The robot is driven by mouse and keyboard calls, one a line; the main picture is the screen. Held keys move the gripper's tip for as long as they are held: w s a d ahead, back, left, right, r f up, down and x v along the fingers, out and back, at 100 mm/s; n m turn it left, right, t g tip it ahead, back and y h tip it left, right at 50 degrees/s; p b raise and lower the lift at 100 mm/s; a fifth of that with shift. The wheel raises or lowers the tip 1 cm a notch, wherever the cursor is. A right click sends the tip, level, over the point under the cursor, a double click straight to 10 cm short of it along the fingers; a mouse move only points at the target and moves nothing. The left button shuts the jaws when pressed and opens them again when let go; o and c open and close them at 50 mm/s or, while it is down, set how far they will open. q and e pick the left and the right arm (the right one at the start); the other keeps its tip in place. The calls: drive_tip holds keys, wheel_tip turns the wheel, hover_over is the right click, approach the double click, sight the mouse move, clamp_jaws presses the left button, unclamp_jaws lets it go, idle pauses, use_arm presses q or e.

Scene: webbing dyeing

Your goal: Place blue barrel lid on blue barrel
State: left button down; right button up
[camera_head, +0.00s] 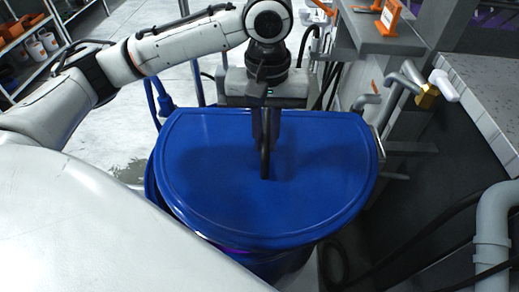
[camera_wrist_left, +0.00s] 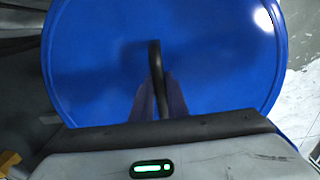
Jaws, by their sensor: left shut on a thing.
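The blue barrel lid (camera_head: 215,185) is a large half-round blue plate with a raised rim and a dark handle in its middle. It fills much of the left wrist view (camera_wrist_left: 100,60) too. My left gripper (camera_head: 265,150) comes down from above and is shut on the lid's dark handle; in the left wrist view its fingertips (camera_wrist_left: 160,98) close around the handle. The blue barrel (camera_head: 275,268) is beneath the lid, mostly hidden by it. I cannot tell whether the lid touches the barrel's rim. My right gripper is not in view.
A grey machine with pipes and a yellow-brass valve (camera_head: 427,97) stands close on the right, with a grey pipe (camera_head: 492,225) at the lower right. Shelves (camera_head: 30,45) with containers stand at the far left. Open floor (camera_head: 110,120) lies to the left.

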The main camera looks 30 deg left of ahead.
use_arm(q)
wheel_tip(320, 180, down, 7)
drive_tip(key=shift+r+b, duration=0.15)
drive_tip(key=shift+b, duration=0.15)
drive_tip(key=shift+f, duration=0.25)
drive_tip(key=c, duration=1.7)
unclamp_jaws()
drive_tip(key=shift+f, duration=0.15)
drive_tip(key=shift+c, duration=0.2)
wheel_tip(320, 180, up, 12)
drive_tip(key=shift+r+p, duration=0.15)
drive_tip(key=shift+p, duration=0.45)
